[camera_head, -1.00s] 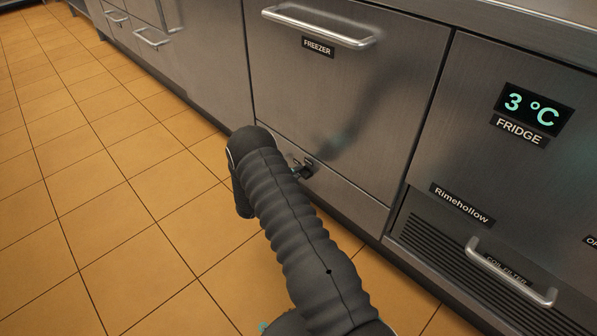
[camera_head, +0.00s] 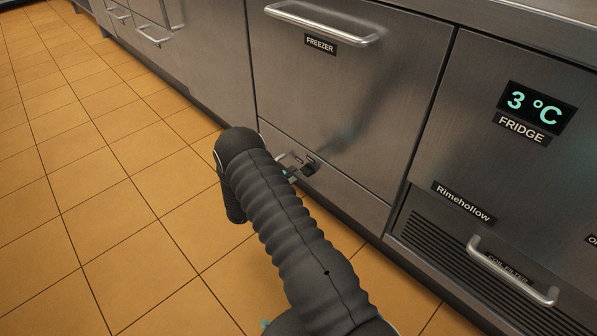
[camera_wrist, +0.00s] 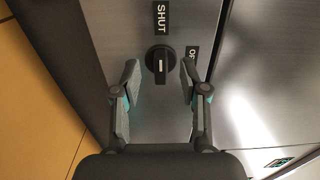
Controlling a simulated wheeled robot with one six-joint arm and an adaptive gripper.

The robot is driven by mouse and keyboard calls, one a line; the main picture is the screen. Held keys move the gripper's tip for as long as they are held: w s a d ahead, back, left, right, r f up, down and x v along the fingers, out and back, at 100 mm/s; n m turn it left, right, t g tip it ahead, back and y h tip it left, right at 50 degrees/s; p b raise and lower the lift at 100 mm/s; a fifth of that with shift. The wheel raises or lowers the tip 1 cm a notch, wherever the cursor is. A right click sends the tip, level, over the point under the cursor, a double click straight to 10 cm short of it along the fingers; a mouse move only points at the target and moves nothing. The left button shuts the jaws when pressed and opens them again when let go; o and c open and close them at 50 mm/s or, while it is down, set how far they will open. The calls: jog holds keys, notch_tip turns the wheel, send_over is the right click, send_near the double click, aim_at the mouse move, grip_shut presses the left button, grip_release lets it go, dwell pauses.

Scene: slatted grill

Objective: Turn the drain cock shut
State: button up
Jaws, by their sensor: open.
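The drain cock (camera_wrist: 160,59) is a round black knob with a pale mark on its grip, set on a steel panel. In the wrist view it sits ahead of and between my fingertips, with a gap on each side. A SHUT label (camera_wrist: 161,17) is above it and a partly hidden label starting "O" (camera_wrist: 191,60) is to its right. My gripper (camera_wrist: 160,68) is open and empty, one finger on each side. In the head view my arm hides most of the gripper; a grey finger shows close to the low panel. Whether it touches the knob is unclear.
The cock's panel is below the FREEZER drawer (camera_head: 350,85), which has a bar handle (camera_head: 322,25). The fridge front (camera_head: 540,60), a vent grille and another handle (camera_head: 512,272) are to the right. Tiled floor (camera_head: 90,200) is open at left.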

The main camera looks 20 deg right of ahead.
jog(key=v, duration=0.7)
jog(key=shift+a, duration=0.25)
